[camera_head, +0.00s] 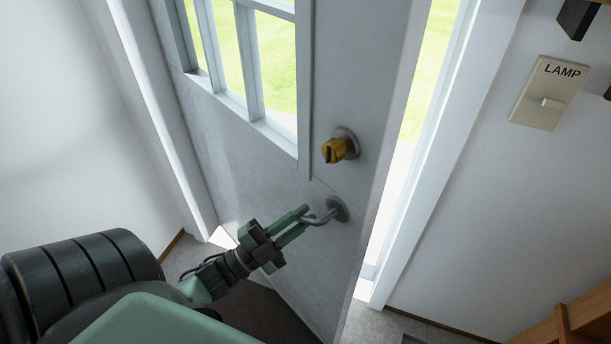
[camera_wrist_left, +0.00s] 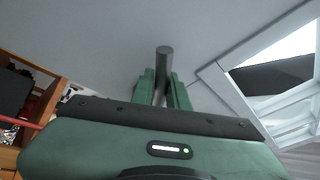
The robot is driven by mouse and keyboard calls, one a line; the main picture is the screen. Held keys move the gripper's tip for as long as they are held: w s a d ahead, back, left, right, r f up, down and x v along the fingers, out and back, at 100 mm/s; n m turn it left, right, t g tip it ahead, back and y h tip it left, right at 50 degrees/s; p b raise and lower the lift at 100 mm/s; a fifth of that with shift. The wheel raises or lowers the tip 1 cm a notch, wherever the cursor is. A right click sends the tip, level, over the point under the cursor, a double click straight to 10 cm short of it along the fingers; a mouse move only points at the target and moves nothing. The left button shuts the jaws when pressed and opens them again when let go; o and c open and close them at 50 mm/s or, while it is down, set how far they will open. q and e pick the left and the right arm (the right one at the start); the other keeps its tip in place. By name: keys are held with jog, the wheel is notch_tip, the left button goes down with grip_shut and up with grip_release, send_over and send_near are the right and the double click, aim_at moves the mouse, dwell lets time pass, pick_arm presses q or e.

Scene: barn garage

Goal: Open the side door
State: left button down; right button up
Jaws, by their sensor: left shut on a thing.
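The side door (camera_head: 345,90) is a light grey door with window panes at its upper left. It stands ajar, with a bright gap between its right edge and the white frame. A metal lever handle (camera_head: 337,209) sits low on the door, below a brass lock knob (camera_head: 340,147). My left gripper (camera_head: 301,222) is shut on the handle's lever. In the left wrist view the handle (camera_wrist_left: 164,60) shows as a dark bar between the green fingers (camera_wrist_left: 163,88). My right gripper is not in view.
A lamp switch plate (camera_head: 548,92) is on the wall to the right. Wooden furniture (camera_head: 580,318) stands at the lower right. Grass shows outside through the gap and the panes. A white wall (camera_head: 70,140) is close on the left.

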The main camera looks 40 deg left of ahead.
pick_arm(q)
jog(key=c, duration=1.4)
grip_release()
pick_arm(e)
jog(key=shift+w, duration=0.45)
pick_arm(q)
jog(key=shift+b+v, duration=1.05)
jog(key=shift+v, duration=2.85)
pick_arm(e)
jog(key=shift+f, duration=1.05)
